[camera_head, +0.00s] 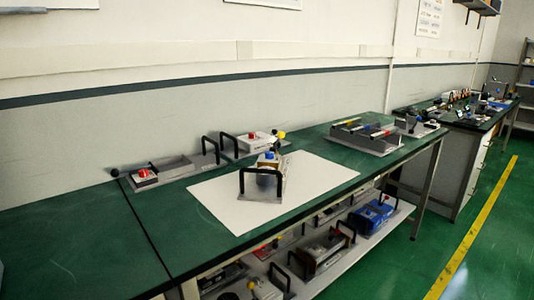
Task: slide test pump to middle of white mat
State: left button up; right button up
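The white mat (320,180) lies on the green table top. A device that looks like the test pump (268,172) stands on the mat, around its centre and reaching toward its back edge. It has a grey base, a black arched handle at its front left and a blue and yellow top part. The handle hides part of its body. Neither of my grippers is in view.
Behind the mat stand a unit with a red knob (143,174) and one with a yellow ball (255,143). A larger grey unit (365,135) stands right of the mat. The table (60,235) is clear at the left front. A lower shelf (345,262) holds several devices.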

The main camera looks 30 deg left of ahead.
aim_at(266, 182)
jog(key=i+l+u, duration=0.15)
jog(key=i+l, duration=0.25)
jog(key=i, duration=0.15)
jog(key=i+l+u, duration=0.1)
jog(key=i+l, duration=0.3)
jog(key=i, duration=0.1)
